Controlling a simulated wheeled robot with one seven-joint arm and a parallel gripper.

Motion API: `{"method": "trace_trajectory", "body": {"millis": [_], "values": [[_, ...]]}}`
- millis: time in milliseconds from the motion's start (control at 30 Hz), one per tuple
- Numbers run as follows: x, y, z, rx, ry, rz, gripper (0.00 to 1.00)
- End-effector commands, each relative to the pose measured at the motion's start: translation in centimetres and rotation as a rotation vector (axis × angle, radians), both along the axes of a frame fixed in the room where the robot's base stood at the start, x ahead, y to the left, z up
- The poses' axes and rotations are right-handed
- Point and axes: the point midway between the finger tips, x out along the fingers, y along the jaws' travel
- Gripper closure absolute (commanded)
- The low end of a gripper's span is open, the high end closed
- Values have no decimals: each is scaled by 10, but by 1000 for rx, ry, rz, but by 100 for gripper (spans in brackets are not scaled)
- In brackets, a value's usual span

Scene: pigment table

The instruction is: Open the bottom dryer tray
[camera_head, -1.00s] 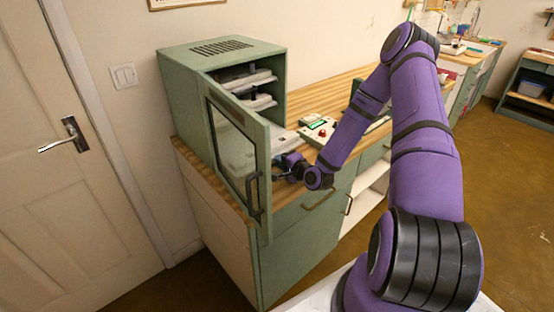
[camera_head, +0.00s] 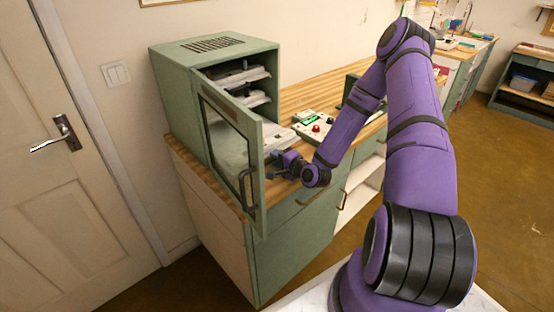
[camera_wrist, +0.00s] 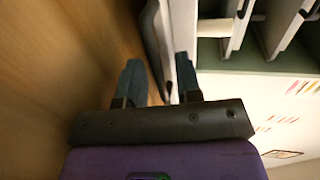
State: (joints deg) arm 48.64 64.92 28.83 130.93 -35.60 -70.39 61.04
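The green dryer (camera_head: 172,95) stands on the counter in the head view with its glazed door (camera_head: 228,150) swung open. Pale trays sit inside; the bottom tray (camera_head: 272,136) is partly hidden by the door. My gripper (camera_head: 278,160) is low beside the door's inner side, its fingertips largely hidden there. In the wrist view my gripper (camera_wrist: 158,62) has its two fingers apart. A dark, handle-like bar (camera_wrist: 154,35) runs into the gap between them, beside a pale panel (camera_wrist: 180,25). I see no clear contact with either finger.
The door's dark handle (camera_head: 248,190) faces outward near my forearm. A control box with a red button (camera_head: 315,127) stands on the wooden counter (camera_head: 310,95) to the right. Drawers and an open shelf lie below. A room door (camera_head: 70,160) is at the left.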

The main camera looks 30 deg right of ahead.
Motion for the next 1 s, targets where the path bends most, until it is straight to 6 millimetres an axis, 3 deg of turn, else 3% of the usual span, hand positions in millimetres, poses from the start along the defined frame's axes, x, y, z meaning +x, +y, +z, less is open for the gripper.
{"method": "trace_trajectory", "body": {"millis": [600,1000], "values": [[-91,-19,19,1,2,-2,68],[-102,-20,22,0,1,-1,68]]}}
